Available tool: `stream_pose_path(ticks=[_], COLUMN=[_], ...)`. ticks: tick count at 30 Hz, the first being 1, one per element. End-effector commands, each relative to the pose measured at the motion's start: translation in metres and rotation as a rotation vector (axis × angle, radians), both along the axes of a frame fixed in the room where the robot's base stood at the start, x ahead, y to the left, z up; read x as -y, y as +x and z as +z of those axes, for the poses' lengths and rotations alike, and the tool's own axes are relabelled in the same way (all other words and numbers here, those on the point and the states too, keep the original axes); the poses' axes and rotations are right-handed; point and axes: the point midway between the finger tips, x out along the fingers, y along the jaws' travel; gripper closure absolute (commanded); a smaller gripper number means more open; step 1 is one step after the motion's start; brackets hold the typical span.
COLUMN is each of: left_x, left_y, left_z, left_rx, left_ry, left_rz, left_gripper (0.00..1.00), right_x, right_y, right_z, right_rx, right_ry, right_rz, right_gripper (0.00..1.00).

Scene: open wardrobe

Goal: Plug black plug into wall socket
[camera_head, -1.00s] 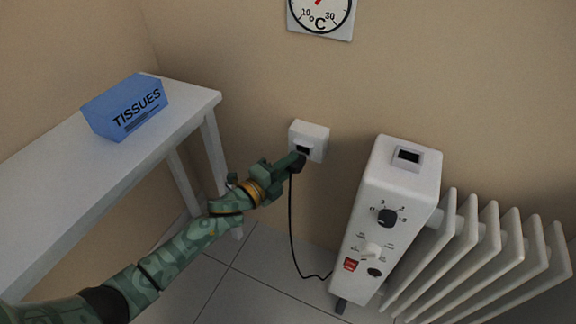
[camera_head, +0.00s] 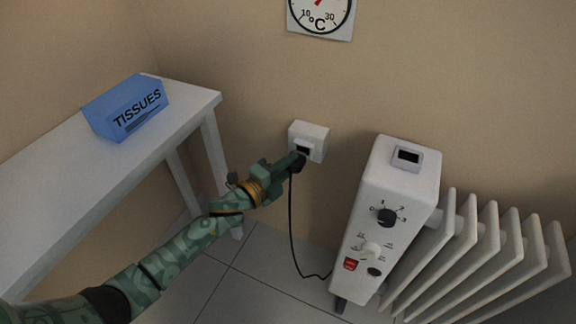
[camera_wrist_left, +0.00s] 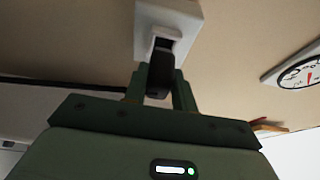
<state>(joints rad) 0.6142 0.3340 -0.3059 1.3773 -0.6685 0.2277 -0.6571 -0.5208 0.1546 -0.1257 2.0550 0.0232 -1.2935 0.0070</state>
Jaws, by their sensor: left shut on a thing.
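The white wall socket (camera_head: 311,138) is on the beige wall, with a dark opening in its lower front. My left gripper (camera_head: 297,160) is at this opening, shut on the black plug (camera_head: 299,167), from which a black cord hangs down. In the left wrist view the black plug (camera_wrist_left: 160,72) is between the fingers of my left gripper (camera_wrist_left: 160,88), its far end at the opening of the wall socket (camera_wrist_left: 168,20). How deep the plug sits in the opening I cannot tell. My right gripper is not in view.
A white radiator heater (camera_head: 385,215) stands on the tiled floor right of the socket; the black cord (camera_head: 292,230) runs to its base. A white table (camera_head: 60,190) with a blue tissue box (camera_head: 125,107) is at left. A thermometer dial (camera_head: 321,14) hangs above.

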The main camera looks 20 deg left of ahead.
Motion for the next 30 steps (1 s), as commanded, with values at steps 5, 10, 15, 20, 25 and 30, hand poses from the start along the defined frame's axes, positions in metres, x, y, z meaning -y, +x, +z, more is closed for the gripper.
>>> stream_pose_path(ticks=[5,10,15,20,25,30], left_x=[0.000,0.000,0.000,0.001,0.001,0.001], left_y=[0.003,0.008,0.012,0.016,0.020,0.025], left_z=[-0.001,-0.001,-0.001,0.000,-0.001,-0.001], left_rx=[0.000,0.000,-0.001,0.000,-0.001,0.000], left_ry=[0.000,0.000,0.000,0.001,0.001,0.001], left_rz=[0.000,0.000,0.000,0.000,0.000,0.000], left_gripper=[1.00,1.00,1.00,1.00,1.00,1.00], right_x=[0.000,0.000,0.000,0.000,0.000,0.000], right_y=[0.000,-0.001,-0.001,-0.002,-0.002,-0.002], right_z=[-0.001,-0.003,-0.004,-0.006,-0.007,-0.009], right_rx=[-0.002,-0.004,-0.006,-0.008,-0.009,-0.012], right_ry=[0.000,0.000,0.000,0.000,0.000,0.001], right_rz=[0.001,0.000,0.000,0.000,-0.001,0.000], right_gripper=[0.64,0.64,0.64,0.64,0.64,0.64])
